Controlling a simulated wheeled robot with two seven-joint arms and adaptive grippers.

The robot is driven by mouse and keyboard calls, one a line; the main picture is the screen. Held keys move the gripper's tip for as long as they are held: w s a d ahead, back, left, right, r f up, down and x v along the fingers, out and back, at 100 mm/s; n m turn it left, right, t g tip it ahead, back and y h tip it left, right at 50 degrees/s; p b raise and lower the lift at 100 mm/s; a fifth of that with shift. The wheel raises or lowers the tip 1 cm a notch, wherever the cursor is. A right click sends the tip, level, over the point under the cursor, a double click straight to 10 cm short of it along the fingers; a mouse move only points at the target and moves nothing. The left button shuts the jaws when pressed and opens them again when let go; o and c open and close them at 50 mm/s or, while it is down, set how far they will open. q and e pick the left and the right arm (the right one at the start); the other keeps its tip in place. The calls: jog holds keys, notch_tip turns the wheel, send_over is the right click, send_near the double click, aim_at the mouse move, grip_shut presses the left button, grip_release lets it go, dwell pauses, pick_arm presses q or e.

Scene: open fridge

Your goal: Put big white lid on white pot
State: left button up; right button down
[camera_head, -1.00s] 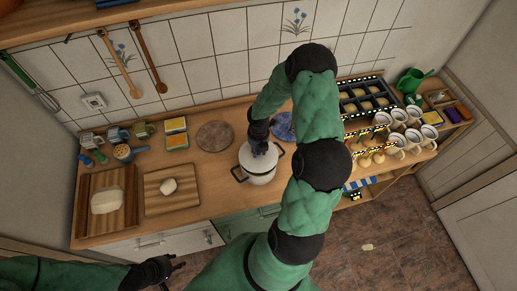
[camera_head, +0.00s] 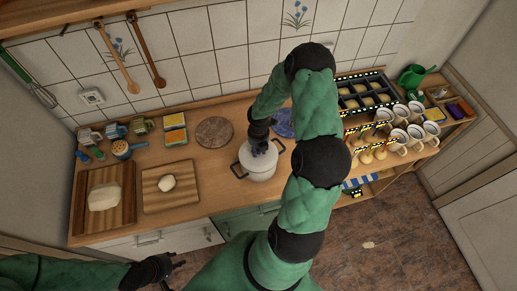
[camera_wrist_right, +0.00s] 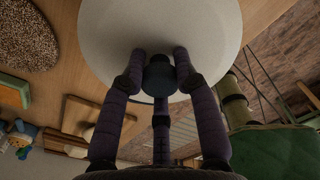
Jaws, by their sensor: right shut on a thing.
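The white pot (camera_head: 259,172) stands on the wooden counter, with dark handles at its sides. The big white lid (camera_head: 248,158) is at the pot's top, and I cannot tell whether it is fully seated. In the right wrist view the lid (camera_wrist_right: 205,30) fills the top middle, with its dark knob (camera_wrist_right: 159,76) between my fingers. My right gripper (camera_head: 262,146) is shut on the lid's knob from above; its fingers also show in the right wrist view (camera_wrist_right: 158,68). My left gripper (camera_head: 177,273) is low at the left, away from the counter, with its fingers apart and empty.
A round brown board (camera_head: 214,131) and a blue plate (camera_head: 283,122) lie behind the pot. A cutting board (camera_head: 151,202) with dough is at the left. Several mugs (camera_head: 414,134) stand at the right. The counter directly left of the pot is clear.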

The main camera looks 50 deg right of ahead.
jog(key=shift+f+b, duration=0.45)
jog(key=shift+f, duration=0.15)
jog(key=c, duration=0.9)
grip_release()
jog(key=shift+o, duration=0.2)
jog(key=shift+r, duration=0.15)
notch_tip(320, 180, up, 12)
